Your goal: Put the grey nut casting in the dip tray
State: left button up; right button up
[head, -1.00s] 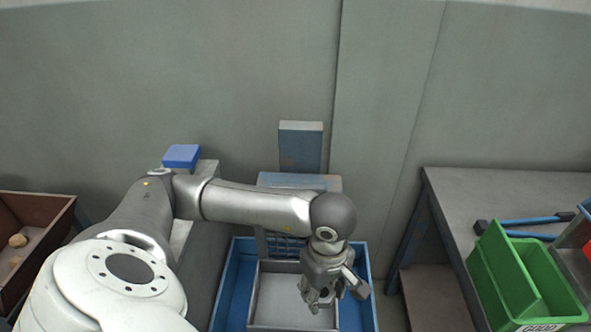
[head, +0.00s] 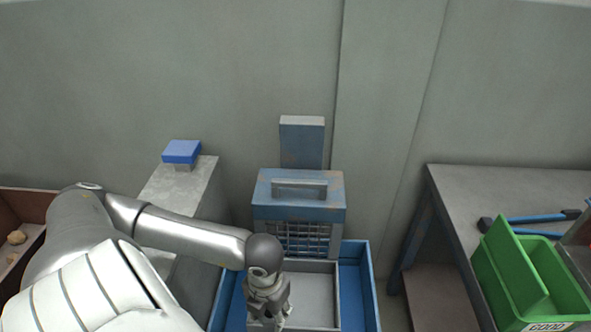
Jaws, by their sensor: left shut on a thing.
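A light grey square tray (head: 314,300), which looks like the dip tray, sits inside a larger blue bin (head: 357,285) at the bottom centre. My left gripper (head: 276,322) is over the left part of the grey tray, pointing down. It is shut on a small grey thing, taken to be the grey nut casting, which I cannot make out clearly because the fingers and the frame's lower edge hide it. The visible floor of the grey tray is bare. My right gripper is not in view.
A blue frame with a wire grid (head: 300,212) stands behind the tray. A grey ledge with a blue block (head: 182,151) is on the left, and a brown bin (head: 20,215) is further left. A bench at right carries green bins (head: 535,275) and a blue-handled tool (head: 540,217).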

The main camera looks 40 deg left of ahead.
pick_arm(q)
jog(key=n, duration=0.1)
jog(key=s+a+f+n, duration=0.1)
jog(key=n, duration=0.2)
jog(key=shift+s+a+f, duration=0.2)
jog(key=shift+s+a, duration=0.1)
jog(key=shift+s, duration=0.05)
jog(key=shift+f+n, duration=0.1)
jog(key=shift+n, duration=0.2)
jog(key=shift+w+a+f, duration=0.1)
jog(key=shift+w, duration=0.05)
jog(key=w+a+f, duration=0.1)
jog(key=w+f, duration=0.3)
jog(key=w, duration=0.5)
send_over(295, 302)
jog(key=f, duration=0.5)
jog(key=shift+s+d, duration=0.15)
jog(key=shift+s, duration=0.1)
jog(key=shift+w+f, duration=0.35)
jog(key=shift+f, duration=0.1)
notch_tip(295, 302, down, 2)
jog(key=shift+f, duration=0.5)
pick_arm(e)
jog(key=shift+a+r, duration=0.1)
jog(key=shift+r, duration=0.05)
